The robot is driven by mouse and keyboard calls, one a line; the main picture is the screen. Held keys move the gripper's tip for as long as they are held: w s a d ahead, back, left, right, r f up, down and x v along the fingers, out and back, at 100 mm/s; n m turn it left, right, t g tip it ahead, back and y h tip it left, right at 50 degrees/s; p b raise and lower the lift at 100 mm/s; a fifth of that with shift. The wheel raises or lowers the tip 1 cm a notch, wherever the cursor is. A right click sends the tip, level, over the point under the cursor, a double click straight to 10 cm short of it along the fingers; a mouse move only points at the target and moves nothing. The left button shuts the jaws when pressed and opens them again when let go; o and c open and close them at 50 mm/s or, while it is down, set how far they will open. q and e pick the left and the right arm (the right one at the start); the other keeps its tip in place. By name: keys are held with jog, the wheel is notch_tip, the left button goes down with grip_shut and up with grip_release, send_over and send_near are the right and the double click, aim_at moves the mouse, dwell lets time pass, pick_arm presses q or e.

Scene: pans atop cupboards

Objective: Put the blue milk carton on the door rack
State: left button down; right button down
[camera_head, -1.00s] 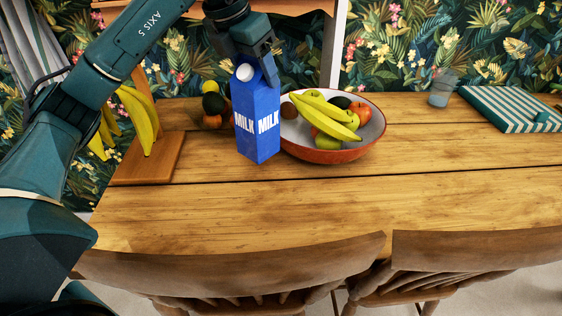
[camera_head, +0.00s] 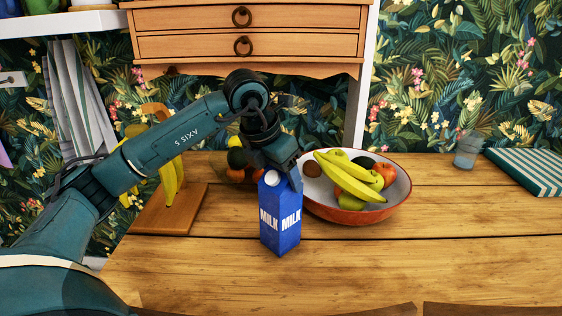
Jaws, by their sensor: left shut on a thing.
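The blue milk carton (camera_head: 281,222) with a white cap and white MILK lettering is upright at the wooden table, in front of the fruit bowl. My left gripper (camera_head: 284,170) comes down from above and is shut on the top of the carton. The fingertips are partly hidden behind the carton's top. I cannot tell whether the carton's base touches the table. My right gripper is not in view. No door rack shows in this view.
A red-rimmed bowl (camera_head: 357,210) of fruit stands just right of the carton. A wooden banana stand (camera_head: 170,208) is to its left. Drawers (camera_head: 248,32) hang above. The table front is clear.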

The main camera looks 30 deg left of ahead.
pick_arm(q)
jog(key=shift+r, duration=0.15)
jog(key=shift+c, duration=1.9)
grip_release()
jog(key=shift+f, duration=0.25)
